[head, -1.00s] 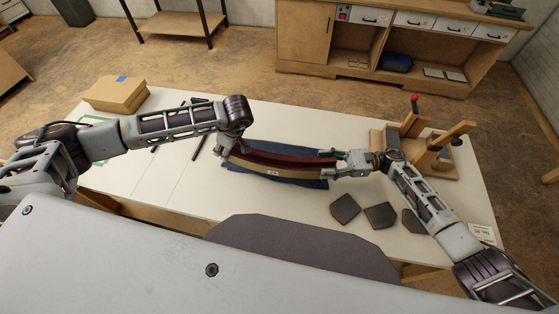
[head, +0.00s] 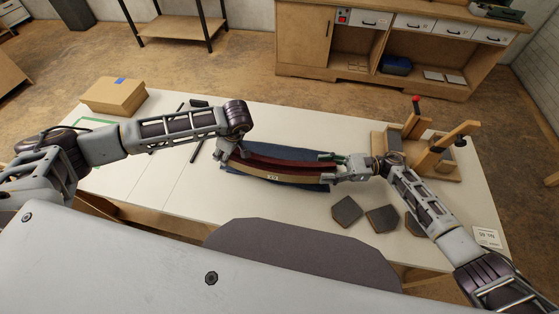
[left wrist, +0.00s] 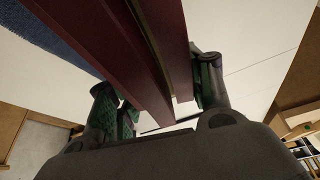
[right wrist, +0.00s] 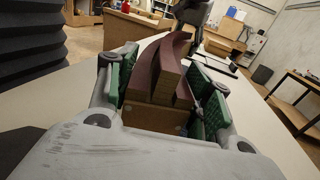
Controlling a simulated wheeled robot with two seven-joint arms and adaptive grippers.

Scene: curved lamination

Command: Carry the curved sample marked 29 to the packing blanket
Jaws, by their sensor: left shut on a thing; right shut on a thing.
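The curved sample (head: 278,176) is a long bowed piece with a dark red top and a pale wooden front face bearing a small white label, too small to read surely. It lies over the blue packing blanket (head: 310,152); whether it touches the cloth I cannot tell. My left gripper (head: 228,150) is shut on its left end, largely hidden under the wrist; the left wrist view shows the red sample (left wrist: 135,60) between green-padded fingers. My right gripper (head: 335,166) is shut on its right end; the right wrist view shows that end (right wrist: 155,80) between the pads.
A wooden fixture with clamps (head: 440,150) stands at the table's right. A cardboard box (head: 114,95) sits at the back left. The white table (head: 290,118) is clear behind the blanket.

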